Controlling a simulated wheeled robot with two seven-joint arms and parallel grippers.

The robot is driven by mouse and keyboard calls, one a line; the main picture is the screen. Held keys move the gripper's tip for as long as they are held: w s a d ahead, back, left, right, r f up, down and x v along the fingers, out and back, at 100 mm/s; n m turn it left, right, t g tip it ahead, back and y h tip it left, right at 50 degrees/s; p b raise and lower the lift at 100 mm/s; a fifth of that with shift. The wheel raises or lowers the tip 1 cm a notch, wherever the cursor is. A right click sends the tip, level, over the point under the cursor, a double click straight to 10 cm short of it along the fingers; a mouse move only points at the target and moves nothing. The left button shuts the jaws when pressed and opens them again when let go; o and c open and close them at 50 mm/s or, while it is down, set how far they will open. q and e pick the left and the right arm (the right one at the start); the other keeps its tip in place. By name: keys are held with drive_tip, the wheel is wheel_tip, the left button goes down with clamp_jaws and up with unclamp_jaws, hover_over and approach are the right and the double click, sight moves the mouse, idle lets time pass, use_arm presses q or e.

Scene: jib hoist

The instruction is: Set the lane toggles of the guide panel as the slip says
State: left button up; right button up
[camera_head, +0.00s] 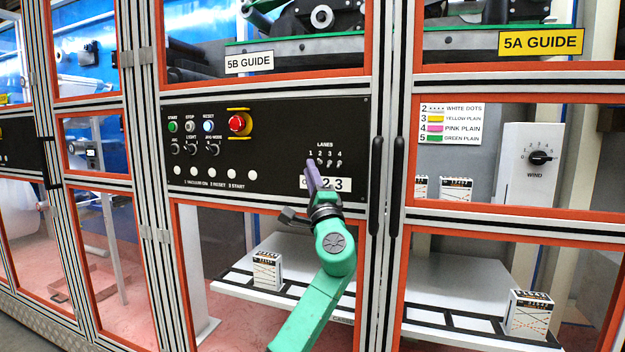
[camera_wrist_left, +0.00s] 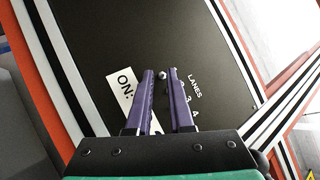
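The black guide panel (camera_head: 270,150) carries a row of lane toggles (camera_head: 330,163) under the label LANES, numbered 1 to 4. The white slip (camera_head: 340,184) below them reads "2 3" at its right; its middle is hidden behind my gripper. In the left wrist view the slip (camera_wrist_left: 124,86) shows "ON:". My left gripper (camera_head: 310,163) has its purple fingers at toggle 1. In the left wrist view the gripper (camera_wrist_left: 161,73) is narrowly open, with a small round toggle tip (camera_wrist_left: 163,74) between its fingertips. I cannot tell whether they touch it. Toggle positions are too small to read.
Buttons and a red emergency stop (camera_head: 238,123) sit on the panel's left. Dark door handles (camera_head: 374,185) stand right of the toggles. A colour chart (camera_head: 451,124) and a WIND dial (camera_head: 540,158) are behind the right door. Card boxes (camera_head: 267,269) stand on the shelf below.

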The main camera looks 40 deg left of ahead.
use_arm(q)
drive_tip(key=b+v, duration=0.3)
drive_tip(key=v, duration=1.1)
drive_tip(key=shift+d+f, duration=0.2)
use_arm(e)
drive_tip(key=f, duration=0.1)
drive_tip(key=w+f, duration=0.1)
drive_tip(key=shift+w+a+f, duration=0.15)
drive_tip(key=shift+w+f, duration=0.05)
drive_tip(key=shift+f, duration=0.2)
use_arm(q)
drive_tip(key=shift+f, duration=0.1)
